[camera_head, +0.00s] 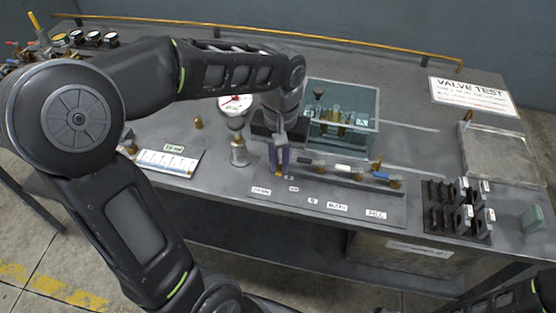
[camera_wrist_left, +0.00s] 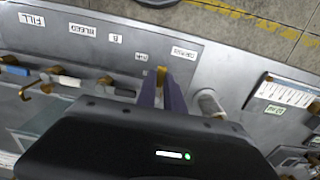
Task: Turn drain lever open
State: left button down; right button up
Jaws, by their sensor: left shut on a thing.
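My left gripper (camera_head: 280,172) points down at the left end of the valve row on the bench panel, with its fingers shut around the drain lever. In the left wrist view, the two purple-blue fingers (camera_wrist_left: 161,88) close in above a small brass-coloured part of the drain lever (camera_wrist_left: 161,73). The rest of the lever is hidden by the fingers, so its angle cannot be told. The label in front of the gripper (camera_head: 261,190) is too small to read surely. To the right are levers with a dark, a white (camera_head: 343,168) and a blue handle (camera_head: 381,175).
A clear tank (camera_head: 369,110) stands behind the levers. A gauge (camera_head: 235,104) and a metal cylinder (camera_head: 239,153) are left of the gripper. A white chart (camera_head: 168,162) lies further left. A black rack (camera_head: 435,222) and a VALVE TEST sign (camera_head: 474,97) are at right.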

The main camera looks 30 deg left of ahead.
aim_at(280, 168)
dwell(0.4)
pick_arm(q)
jog(key=c, duration=1.5)
grip_release()
jog(key=shift+o, duration=0.2)
notch_tip(280, 168, up, 8)
jog(key=shift+f, duration=0.15)
